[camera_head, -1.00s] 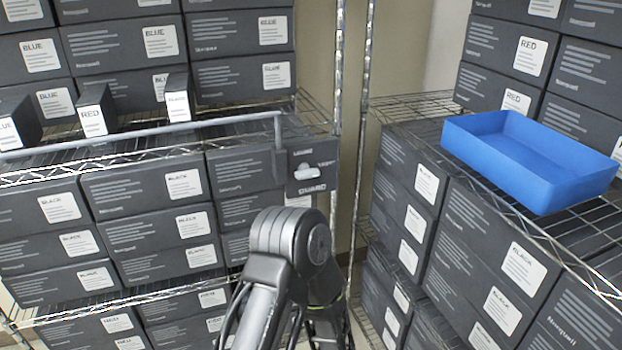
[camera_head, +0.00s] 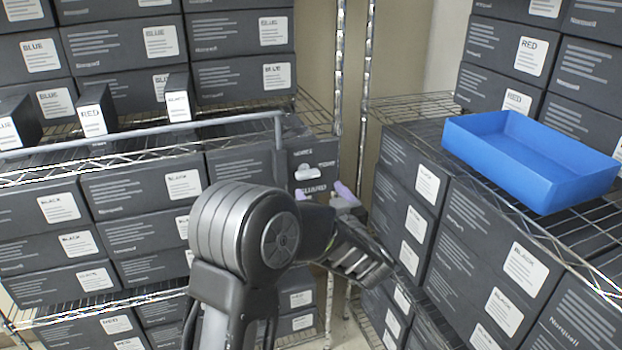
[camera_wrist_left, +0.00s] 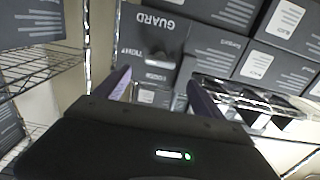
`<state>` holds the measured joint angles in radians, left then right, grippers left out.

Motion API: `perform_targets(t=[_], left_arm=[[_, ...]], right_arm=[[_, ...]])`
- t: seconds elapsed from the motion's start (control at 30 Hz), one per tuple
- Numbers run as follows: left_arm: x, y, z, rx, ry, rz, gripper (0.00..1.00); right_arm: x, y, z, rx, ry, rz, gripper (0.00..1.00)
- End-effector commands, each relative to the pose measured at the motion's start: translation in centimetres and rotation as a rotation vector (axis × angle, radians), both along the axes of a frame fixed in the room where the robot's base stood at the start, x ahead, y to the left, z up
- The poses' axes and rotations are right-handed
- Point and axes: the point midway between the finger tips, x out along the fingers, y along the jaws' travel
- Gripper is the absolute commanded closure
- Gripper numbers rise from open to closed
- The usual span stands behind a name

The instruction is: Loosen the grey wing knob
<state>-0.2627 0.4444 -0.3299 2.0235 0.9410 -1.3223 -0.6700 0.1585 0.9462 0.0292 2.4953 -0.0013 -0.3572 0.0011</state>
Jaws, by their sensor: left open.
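The grey wing knob (camera_head: 308,173) is a small pale grey piece on a dark plate marked GUARD (camera_head: 325,152), at the right end of the left shelf's front. In the left wrist view the knob (camera_wrist_left: 158,76) shows beyond the fingers, roughly between them, near upside-down lettering. My left gripper (camera_head: 322,191) is open and empty, with pale purple fingertips just below and right of the knob in the head view. The fingers look apart from it. My own arm hides part of the gripper and the boxes behind. My right gripper is not in view.
A grey guard bar (camera_head: 150,138) runs along the left shelf's front edge, ending by the plate. Dark boxes fill the shelves. A blue tray (camera_head: 530,160) sits on the right rack. Metal posts (camera_head: 337,90) stand close right of the plate, with a narrow gap between racks.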

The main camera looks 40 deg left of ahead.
Motion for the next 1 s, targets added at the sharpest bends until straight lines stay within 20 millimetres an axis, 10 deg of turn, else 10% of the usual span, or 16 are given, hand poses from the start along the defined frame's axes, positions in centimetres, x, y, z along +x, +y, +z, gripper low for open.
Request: perform_targets(t=[1.0], left_arm=[[4.5,6.4,-0.1,-0.002,0.001,-0.003,0.2]], right_arm=[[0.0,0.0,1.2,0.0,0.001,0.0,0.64]])
